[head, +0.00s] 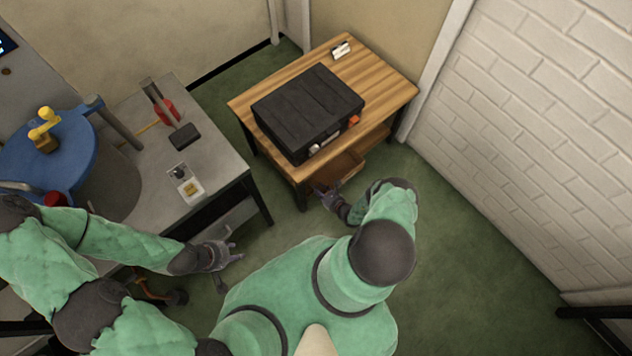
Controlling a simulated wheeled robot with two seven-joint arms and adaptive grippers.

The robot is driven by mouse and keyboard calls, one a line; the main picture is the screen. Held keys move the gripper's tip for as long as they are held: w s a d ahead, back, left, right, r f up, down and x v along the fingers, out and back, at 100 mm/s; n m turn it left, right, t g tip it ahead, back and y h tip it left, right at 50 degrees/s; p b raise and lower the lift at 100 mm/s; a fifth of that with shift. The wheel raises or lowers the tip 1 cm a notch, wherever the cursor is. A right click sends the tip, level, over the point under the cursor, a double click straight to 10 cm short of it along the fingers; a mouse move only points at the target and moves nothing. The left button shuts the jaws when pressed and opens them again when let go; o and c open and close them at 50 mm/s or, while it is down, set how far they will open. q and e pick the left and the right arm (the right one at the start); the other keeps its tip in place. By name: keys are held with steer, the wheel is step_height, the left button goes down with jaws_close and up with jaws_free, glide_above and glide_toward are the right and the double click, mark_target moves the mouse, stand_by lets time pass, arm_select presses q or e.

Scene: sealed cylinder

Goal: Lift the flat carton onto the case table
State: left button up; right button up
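The case table (393,90) is a wooden table against the far wall, with a black case (310,105) lying on its top. I see no flat carton that I can make out for certain. My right gripper (322,193) is low beside the table's front edge, near a wooden surface (342,167) below the top; it is too small to tell whether it is open or shut. My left gripper (236,250) is open and empty, beside the front edge of the grey bench.
A small white item (341,49) lies at the table's back. Green floor (480,270) at right is clear, before a white brick wall.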

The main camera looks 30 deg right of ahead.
steer(key=a+v, duration=0.1)
steer(key=v, duration=0.8)
steer(key=shift+d, duration=0.45)
